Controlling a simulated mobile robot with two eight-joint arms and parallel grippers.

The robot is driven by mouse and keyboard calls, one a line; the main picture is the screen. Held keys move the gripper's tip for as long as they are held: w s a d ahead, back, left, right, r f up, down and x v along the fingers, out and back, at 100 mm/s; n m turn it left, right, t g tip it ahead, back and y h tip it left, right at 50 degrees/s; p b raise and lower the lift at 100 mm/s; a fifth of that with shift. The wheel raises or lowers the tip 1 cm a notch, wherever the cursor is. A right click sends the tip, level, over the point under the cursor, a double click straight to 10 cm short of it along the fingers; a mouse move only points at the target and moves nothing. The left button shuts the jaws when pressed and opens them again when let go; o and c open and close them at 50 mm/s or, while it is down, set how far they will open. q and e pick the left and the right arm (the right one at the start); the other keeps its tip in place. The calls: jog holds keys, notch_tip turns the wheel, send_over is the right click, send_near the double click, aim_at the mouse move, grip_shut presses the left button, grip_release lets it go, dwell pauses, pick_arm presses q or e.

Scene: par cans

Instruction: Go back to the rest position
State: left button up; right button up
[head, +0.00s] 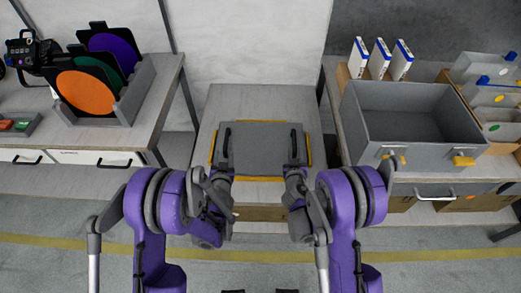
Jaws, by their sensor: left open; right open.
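My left gripper (219,173) is at the front left edge of a grey flat-topped box (260,150) on the middle table. My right gripper (296,173) is at the box's front right edge. Both are open, with nothing seen between their fingers. Dark upright bars, like handles, show at the left and right sides of the box, just beyond the grippers. I cannot tell whether the fingers touch them. Both arms are bent and reach forward over the front of the table, roughly mirrored.
The middle table (257,103) has yellow markings around the box. The left bench holds a grey rack (132,98) of coloured discs and a black lamp (30,50). The right bench holds an empty grey crate (365,135), white boxes (380,58) and grey bins (490,95).

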jog(key=shift+v, duration=0.8)
